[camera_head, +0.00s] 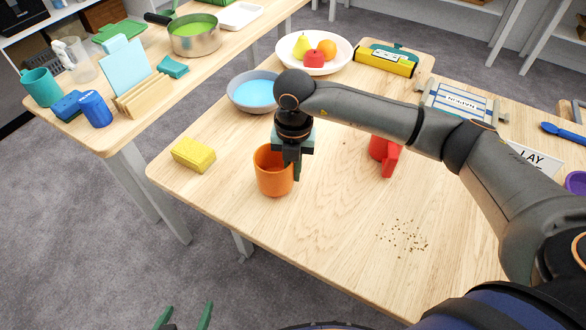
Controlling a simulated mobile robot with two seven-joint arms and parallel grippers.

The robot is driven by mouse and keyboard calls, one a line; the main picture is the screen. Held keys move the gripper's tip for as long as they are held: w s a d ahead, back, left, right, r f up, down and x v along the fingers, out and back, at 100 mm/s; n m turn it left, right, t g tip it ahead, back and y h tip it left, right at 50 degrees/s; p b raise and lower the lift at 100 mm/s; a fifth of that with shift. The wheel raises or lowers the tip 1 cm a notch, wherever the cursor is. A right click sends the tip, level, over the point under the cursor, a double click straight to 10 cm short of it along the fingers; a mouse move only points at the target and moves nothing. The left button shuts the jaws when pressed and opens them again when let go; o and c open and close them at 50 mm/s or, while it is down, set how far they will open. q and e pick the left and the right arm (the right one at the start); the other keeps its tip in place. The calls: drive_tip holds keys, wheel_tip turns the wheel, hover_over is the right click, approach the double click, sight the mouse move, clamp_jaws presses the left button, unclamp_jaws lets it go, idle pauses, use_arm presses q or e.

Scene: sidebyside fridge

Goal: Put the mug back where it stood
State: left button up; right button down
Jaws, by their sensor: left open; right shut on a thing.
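An orange mug (272,176) is upright at the left part of the table (320,225). My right gripper (290,165) comes down from above and is shut on the mug's right side, at its rim or handle; the fingers hide the exact spot. I cannot tell whether the mug's base touches the table. My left gripper (184,317) is open and empty at the bottom edge, low in front of the table; only its green fingertips show.
A yellow sponge (194,155) lies left of the mug, and a blue-filled bowl (253,92) stands behind. A red mug (384,152) is partly hidden by my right arm. Crumbs (403,237) lie at the front right. Table between mug and crumbs is bare.

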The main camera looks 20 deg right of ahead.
drive_tip(key=shift+f+b, duration=0.6)
drive_tip(key=shift+f, duration=0.15)
drive_tip(key=c, duration=0.9)
unclamp_jaws()
drive_tip(key=shift+r, duration=0.3)
wheel_tip(320, 180, up, 11)
drive_tip(key=shift+r+p, duration=0.1)
drive_tip(key=shift+p, duration=0.4)
drive_tip(key=shift+r, duration=0.4)
drive_tip(key=shift+s+f, duration=0.1)
drive_tip(key=shift+s, duration=0.05)
